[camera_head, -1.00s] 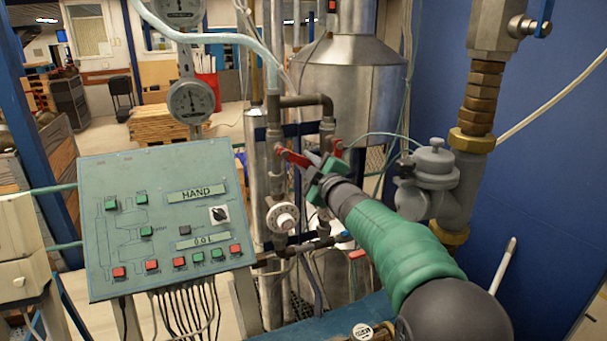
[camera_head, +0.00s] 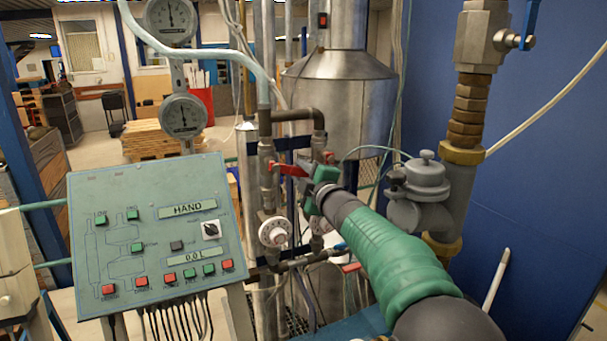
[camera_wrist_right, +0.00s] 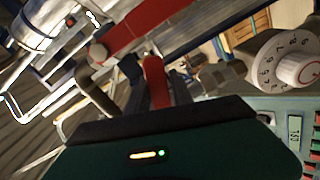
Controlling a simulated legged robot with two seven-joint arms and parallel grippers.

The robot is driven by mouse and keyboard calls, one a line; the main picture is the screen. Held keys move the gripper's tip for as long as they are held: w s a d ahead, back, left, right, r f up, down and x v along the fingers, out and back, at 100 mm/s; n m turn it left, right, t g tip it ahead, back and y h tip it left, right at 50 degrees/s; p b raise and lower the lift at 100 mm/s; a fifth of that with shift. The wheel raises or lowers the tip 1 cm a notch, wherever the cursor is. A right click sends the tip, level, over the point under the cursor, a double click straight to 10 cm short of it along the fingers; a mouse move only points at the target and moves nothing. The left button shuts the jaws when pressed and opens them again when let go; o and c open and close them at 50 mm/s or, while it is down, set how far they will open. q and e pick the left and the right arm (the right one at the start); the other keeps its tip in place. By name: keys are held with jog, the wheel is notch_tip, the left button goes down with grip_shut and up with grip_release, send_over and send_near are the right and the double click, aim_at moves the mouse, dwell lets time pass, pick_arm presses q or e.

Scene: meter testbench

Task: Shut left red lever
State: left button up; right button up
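The left red lever (camera_head: 289,169) is on a vertical grey pipe in the middle of the head view and lies nearly level, slanting slightly down to the right. My right gripper (camera_head: 307,184) is at its right end, with its fingers apart. In the right wrist view, a red lever part (camera_wrist_right: 155,82) shows between the dark fingers of my right gripper (camera_wrist_right: 160,96); I cannot tell whether they touch it. A second red lever (camera_head: 328,157) is just behind and right of the gripper, partly hidden. My left gripper is not in view.
A green control panel (camera_head: 150,235) stands at the left. White dials (camera_head: 273,232) sit on the pipes below the levers. A grey regulator (camera_head: 420,180) and brass-fitted pipe (camera_head: 466,115) stand close right of my arm. A large red bar (camera_wrist_right: 150,25) crosses the top of the wrist view.

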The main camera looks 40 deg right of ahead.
jog(key=o, duration=0.3)
jog(key=shift+s+a+r, duration=0.3)
jog(key=shift+s+a, duration=0.05)
jog(key=shift+a, duration=0.1)
jog(key=shift+o, duration=0.2)
jog(key=shift+a, duration=0.15)
jog(key=shift+s+f, duration=0.15)
pick_arm(q)
jog(key=b, duration=0.1)
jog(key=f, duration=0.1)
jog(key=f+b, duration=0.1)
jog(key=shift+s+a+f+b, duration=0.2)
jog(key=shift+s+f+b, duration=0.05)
jog(key=shift+b, duration=0.05)
pick_arm(e)
jog(key=v, duration=1.6)
jog(key=shift+s, duration=0.2)
jog(key=shift+a, duration=0.1)
